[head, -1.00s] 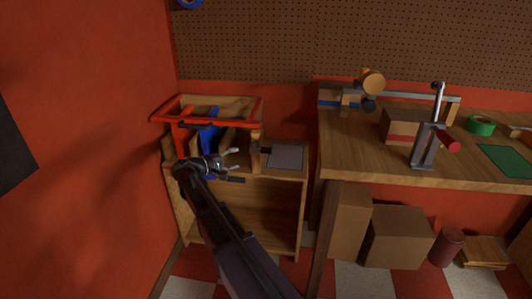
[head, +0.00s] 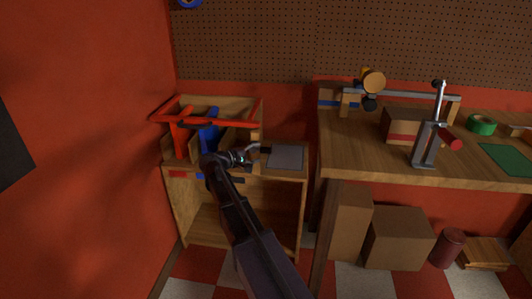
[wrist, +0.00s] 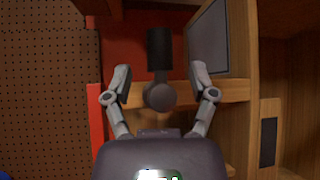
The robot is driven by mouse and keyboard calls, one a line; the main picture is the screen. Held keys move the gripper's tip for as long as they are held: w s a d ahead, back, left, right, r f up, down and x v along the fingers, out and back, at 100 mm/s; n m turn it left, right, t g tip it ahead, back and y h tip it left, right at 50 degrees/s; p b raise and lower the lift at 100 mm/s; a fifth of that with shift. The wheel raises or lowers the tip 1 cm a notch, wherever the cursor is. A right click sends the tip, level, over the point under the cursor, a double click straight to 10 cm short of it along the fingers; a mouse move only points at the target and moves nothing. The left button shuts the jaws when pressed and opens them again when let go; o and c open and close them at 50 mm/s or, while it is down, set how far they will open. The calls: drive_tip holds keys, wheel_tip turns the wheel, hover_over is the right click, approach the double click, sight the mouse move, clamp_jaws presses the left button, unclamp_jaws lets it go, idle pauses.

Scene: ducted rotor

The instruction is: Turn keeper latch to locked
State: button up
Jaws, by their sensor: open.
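A dark latch-like piece with a black arm and a rounded grey end (wrist: 160,95) shows in the wrist view; I take it for the keeper latch. It lies between the two fingers of my gripper (wrist: 160,72), with a visible gap on each side. In the head view my gripper (head: 249,154) is at the right front post of the wooden cabinet (head: 240,215), and the dark piece (head: 265,150) shows just past its fingertips. The fingers are apart and hold nothing. The latch's exact angle is hard to tell.
A red frame (head: 205,121) tops the bin, with red and blue parts (head: 209,133) inside. A grey plate (head: 286,156) lies on the cabinet top to the right. A workbench (head: 350,160) with a clamp stand (head: 428,145) stands further right. A red wall is at left.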

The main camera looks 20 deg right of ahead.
sight(262, 152)
drive_tip(key=shift+x, duration=2.15)
clamp_jaws()
